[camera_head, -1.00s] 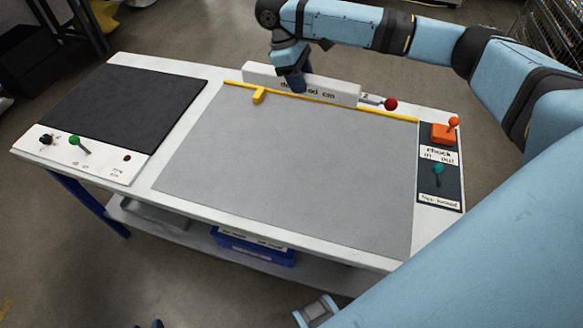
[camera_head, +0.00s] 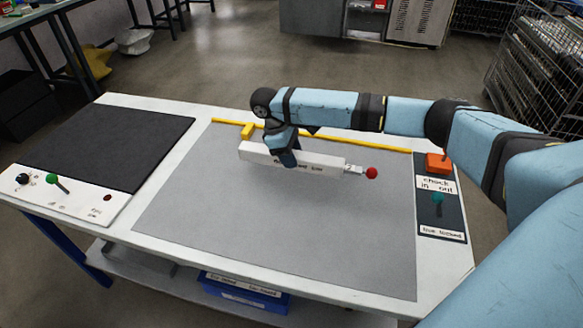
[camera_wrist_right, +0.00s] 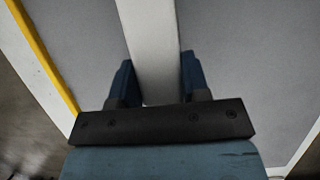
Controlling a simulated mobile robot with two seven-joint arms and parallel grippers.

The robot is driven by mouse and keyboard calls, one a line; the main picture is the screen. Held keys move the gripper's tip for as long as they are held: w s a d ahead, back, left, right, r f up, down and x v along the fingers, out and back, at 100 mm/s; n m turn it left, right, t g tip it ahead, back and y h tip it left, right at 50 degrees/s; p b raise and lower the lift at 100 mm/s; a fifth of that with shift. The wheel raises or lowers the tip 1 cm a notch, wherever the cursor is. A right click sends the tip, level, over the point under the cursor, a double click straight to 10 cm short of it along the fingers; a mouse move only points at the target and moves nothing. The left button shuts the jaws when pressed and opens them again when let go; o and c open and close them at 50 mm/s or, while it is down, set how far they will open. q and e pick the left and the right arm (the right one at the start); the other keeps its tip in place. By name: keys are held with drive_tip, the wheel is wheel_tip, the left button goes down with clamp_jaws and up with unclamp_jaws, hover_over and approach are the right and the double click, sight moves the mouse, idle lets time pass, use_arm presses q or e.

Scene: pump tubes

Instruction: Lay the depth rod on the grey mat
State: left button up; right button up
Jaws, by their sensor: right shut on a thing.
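The depth rod (camera_head: 325,164) is a long white bar with a partly hidden printed label and a red ball (camera_head: 371,173) on a thin metal shaft at its right end. My right gripper (camera_head: 287,160) is shut on it left of its middle. In the right wrist view the white bar (camera_wrist_right: 150,40) runs between the two dark blue fingers of my gripper (camera_wrist_right: 153,80). The rod is over the back part of the grey mat (camera_head: 270,225), lengthwise from left to right. I cannot tell whether it touches the mat. My left gripper is out of view.
A yellow strip (camera_head: 350,141) with a small yellow block (camera_head: 249,130) lines the mat's back edge. A black pad (camera_head: 100,145) and a white switch panel (camera_head: 70,195) are left. A dark panel with an orange control (camera_head: 438,163) is right. The mat's front is clear.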

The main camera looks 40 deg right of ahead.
wheel_tip(320, 180, down, 4)
drive_tip(key=shift+f+b, duration=0.1)
drive_tip(key=shift+b, duration=0.35)
drive_tip(key=o, duration=1.1)
drive_tip(key=shift+o, duration=0.2)
drive_tip(key=p+v, duration=0.2)
drive_tip(key=v, duration=1)
drive_tip(key=shift+p, duration=0.3)
